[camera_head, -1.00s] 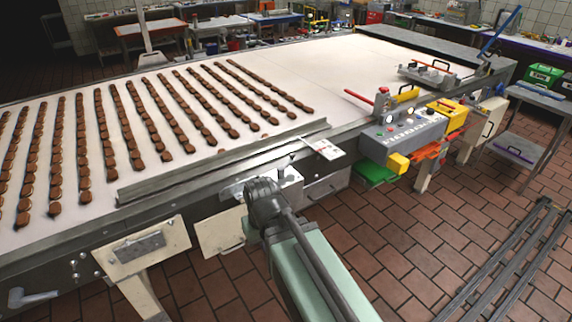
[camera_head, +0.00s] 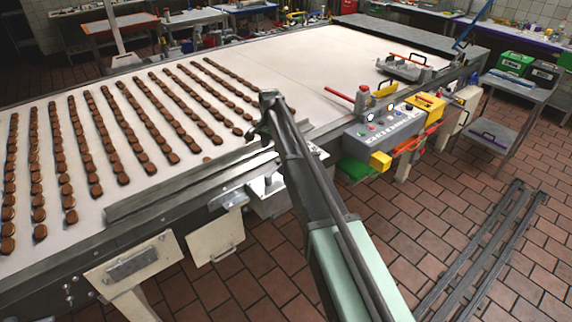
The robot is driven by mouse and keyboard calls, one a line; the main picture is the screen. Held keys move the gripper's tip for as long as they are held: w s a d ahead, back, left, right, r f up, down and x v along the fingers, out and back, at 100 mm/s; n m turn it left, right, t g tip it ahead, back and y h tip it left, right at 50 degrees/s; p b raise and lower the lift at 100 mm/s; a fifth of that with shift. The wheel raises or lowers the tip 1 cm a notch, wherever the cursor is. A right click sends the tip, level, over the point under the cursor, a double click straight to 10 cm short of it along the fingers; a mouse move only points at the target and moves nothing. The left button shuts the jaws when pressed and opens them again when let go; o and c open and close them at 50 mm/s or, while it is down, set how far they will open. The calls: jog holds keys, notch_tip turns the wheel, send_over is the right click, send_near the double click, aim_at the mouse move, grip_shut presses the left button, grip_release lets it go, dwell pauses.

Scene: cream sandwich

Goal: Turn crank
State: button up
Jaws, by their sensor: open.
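My gripper (camera_head: 264,122) is dark grey, at the end of my raised arm. It is open with nothing seen in it, and shows over the belt's near edge beside the rows of chocolates. No part is plainly a crank. A red-handled lever (camera_head: 340,95) stands at the belt edge by the control box, right of my gripper and apart from it. A lever with a blue handle (camera_head: 468,30) stands at the far right end of the machine. My arm hides part of the metal rail and bracket under it.
The long white belt (camera_head: 310,75) carries several rows of brown chocolates (camera_head: 130,120) at left. The grey control box (camera_head: 385,130) with yellow and orange parts juts out at right. Metal rails (camera_head: 490,245) lie on the tiled floor. A side table (camera_head: 520,90) stands at right.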

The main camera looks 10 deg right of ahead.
aim_at(273, 170)
notch_tip(273, 170, down, 11)
jog(key=b, duration=1.1)
jog(key=shift+f, duration=0.1)
grip_shut()
